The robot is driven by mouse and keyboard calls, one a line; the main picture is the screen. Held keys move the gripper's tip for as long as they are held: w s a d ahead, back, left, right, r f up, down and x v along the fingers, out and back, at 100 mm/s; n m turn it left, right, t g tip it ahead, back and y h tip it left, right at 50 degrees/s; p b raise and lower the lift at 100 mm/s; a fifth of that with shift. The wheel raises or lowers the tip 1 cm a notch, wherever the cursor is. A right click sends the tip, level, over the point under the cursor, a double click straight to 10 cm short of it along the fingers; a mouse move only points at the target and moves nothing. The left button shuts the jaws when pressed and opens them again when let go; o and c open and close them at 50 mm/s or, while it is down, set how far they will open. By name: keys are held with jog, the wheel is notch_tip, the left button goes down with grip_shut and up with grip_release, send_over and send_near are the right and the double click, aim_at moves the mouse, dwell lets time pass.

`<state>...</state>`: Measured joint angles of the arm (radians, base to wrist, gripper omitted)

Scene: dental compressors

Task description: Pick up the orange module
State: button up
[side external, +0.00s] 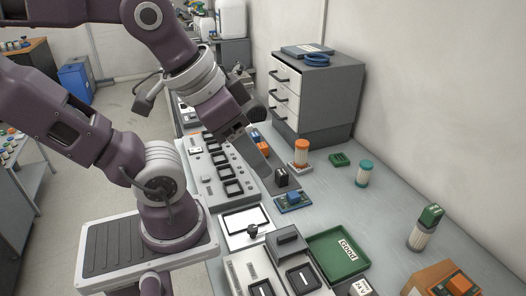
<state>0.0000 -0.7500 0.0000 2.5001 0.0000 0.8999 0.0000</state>
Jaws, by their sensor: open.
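A small orange block (262,149), the likely orange module, lies beside a blue block (255,137) on the bench, just behind my gripper and partly covered by it. An orange-capped cylinder (301,146) with a pale body stands upright to the right on a small base.
A blue part on a board (293,199) lies in front of my gripper. A green tray (340,252) is nearer. A teal-capped cylinder (364,173) and a green-capped cylinder (426,226) stand right. A drawer cabinet (317,95) stands behind.

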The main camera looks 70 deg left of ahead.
jog(key=shift+c, duration=0.4)
jog(key=m+g+y, duration=0.6)
jog(key=m+y, duration=0.7)
jog(key=m, duration=0.5)
send_over(260, 145)
jog(key=f, duration=1.3)
jog(key=d+f, duration=0.1)
jog(key=f, duration=0.5)
jog(key=shift+w+f, duration=0.15)
jog(key=shift+w, duration=0.15)
notch_tip(260, 145, down, 7)
jog(key=shift+a+f, duration=0.1)
jog(key=shift+a, duration=0.05)
jog(key=x, duration=0.3)
jog(key=shift+w, duration=0.15)
grip_shut()
